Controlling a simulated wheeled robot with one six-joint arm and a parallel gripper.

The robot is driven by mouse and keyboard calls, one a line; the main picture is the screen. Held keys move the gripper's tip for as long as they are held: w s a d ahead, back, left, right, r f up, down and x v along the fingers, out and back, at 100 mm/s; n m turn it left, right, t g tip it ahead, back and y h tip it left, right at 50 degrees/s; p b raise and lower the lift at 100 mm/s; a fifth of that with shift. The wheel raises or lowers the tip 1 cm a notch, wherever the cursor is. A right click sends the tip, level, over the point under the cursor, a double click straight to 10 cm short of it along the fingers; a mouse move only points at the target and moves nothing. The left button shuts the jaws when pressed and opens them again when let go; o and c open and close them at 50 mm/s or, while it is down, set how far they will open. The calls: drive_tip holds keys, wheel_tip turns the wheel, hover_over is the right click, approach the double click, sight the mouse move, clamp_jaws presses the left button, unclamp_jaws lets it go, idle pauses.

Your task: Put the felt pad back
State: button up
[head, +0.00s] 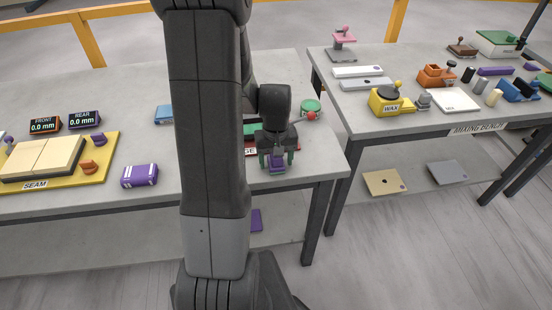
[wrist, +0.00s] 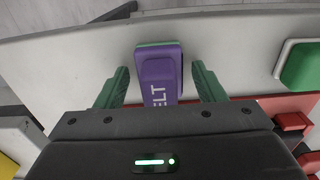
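The felt pad is a purple block with a thin green layer and white letters, partly reading "ELT" (wrist: 158,72). In the wrist view it lies between my gripper's two green fingers (wrist: 160,82), with a narrow gap on each side. My gripper looks open around it and not closed on it. In the head view my gripper (head: 277,158) points down near the front right edge of the left table, and the purple pad (head: 277,166) shows under it. The near end of the pad is hidden by my gripper body in the wrist view.
A red plate (wrist: 265,108) and a green-topped piece (wrist: 303,66) are beside the pad. On the left table (head: 225,190) are a yellow SEAM board (head: 108,165), a purple striped block (head: 140,176) and a green-topped round piece (head: 311,105). A cluttered mixing bench (head: 345,105) stands right.

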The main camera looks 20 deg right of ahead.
wheel_tip(320, 180, up, 12)
drive_tip(key=shift+r, duration=0.2)
idle(0.5)
idle(1.0)
